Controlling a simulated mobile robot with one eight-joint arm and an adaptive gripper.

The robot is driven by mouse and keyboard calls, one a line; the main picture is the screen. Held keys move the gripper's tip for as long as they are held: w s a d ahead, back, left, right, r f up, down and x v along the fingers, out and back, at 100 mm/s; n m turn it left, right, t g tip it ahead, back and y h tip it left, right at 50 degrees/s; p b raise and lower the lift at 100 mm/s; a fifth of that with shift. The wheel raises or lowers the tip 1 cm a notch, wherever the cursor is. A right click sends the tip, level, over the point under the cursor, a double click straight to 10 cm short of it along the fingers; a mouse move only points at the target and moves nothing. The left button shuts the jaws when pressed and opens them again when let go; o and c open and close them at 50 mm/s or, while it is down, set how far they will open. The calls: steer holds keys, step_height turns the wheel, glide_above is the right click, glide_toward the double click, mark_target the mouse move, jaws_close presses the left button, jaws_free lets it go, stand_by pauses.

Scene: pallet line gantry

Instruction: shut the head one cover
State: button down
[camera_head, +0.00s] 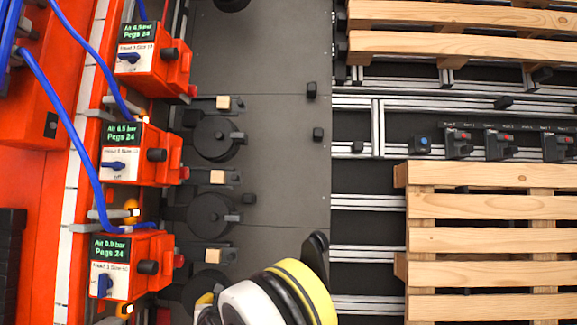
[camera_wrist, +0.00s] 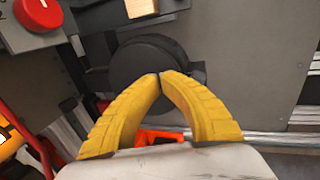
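Three orange head units stand in a column in the head view: the top unit (camera_head: 150,55), the middle unit (camera_head: 140,155) and the bottom unit (camera_head: 130,265). The bottom screen reads 0.0 bar and its blue knob (camera_head: 104,285) is upright; the other screens read 6.5 bar. Round black covers lie beside them: one upper (camera_head: 212,143), one middle (camera_head: 207,212), and a lowest one partly behind my arm. I cannot read which is head one. In the wrist view my gripper (camera_wrist: 160,76) has its yellow fingertips together over a round black cover (camera_wrist: 140,57), with nothing visible between the tips.
A red button (camera_wrist: 38,12) is at the wrist view's upper left. Blue hoses (camera_head: 75,130) run down to the orange units. Wooden pallets (camera_head: 490,180) and metal rails (camera_head: 378,125) fill the right. The grey plate (camera_head: 280,180) is mostly bare.

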steer(key=a+v, duration=0.1)
steer(key=v, duration=0.7)
steer(key=shift+s+a+p, duration=0.3)
steer(key=shift+a+p, duration=0.1)
steer(key=shift+a, duration=0.3)
steer(key=shift+r, duration=0.1)
steer(key=s+d+r+m+g+h, duration=0.1)
steer(key=s+d+r+m+h, duration=0.1)
steer(key=d+r+m, duration=0.95)
steer(key=s+d+r+m+g+h, duration=0.15)
steer(key=d+r+m, duration=0.45)
steer(key=d, duration=1)
steer(key=s+d+m+g, duration=0.1)
steer(key=s+d+m, duration=0.6)
steer(key=s+m, duration=0.3)
steer(key=s+d+m+g, duration=0.1)
steer(key=s+d+m, duration=0.7)
steer(key=s, duration=0.4)
steer(key=shift+r+m+g, duration=0.25)
steer(key=shift+m+g, duration=0.1)
steer(key=shift+m, duration=0.5)
steer(key=shift+s+y, duration=0.1)
steer(key=shift+y, duration=0.15)
